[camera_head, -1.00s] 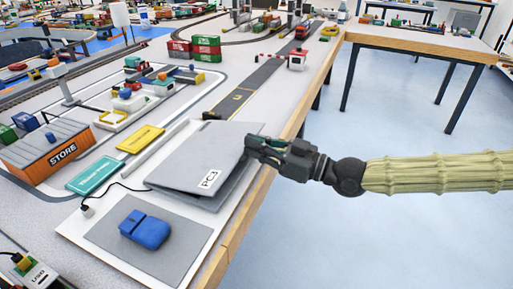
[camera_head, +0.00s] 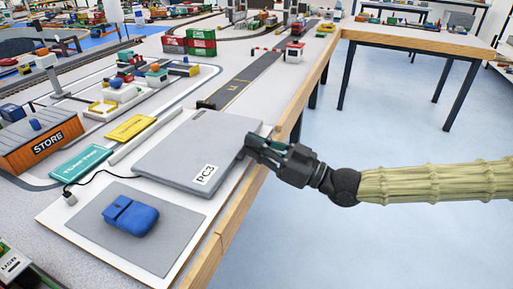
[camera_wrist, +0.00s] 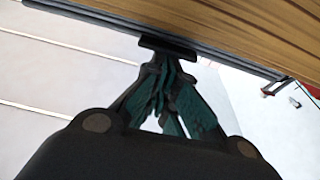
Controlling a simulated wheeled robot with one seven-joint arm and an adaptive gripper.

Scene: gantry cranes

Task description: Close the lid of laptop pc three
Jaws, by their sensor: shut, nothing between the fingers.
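The grey laptop labelled PC3 (camera_head: 190,150) lies on a white board near the table's right edge in the head view. Its lid now looks flat down on the base. My gripper (camera_head: 255,142) is at the laptop's right edge, with its fingertips at or very close to that edge; I cannot tell whether they touch. In the wrist view my gripper (camera_wrist: 168,65) has its fingers drawn together with nothing between them. Its tips are beside a dark edge and the wooden table edge (camera_wrist: 250,25).
A blue mouse (camera_head: 131,215) lies on a grey pad in front of the laptop. Open floor (camera_head: 400,240) lies right of the table.

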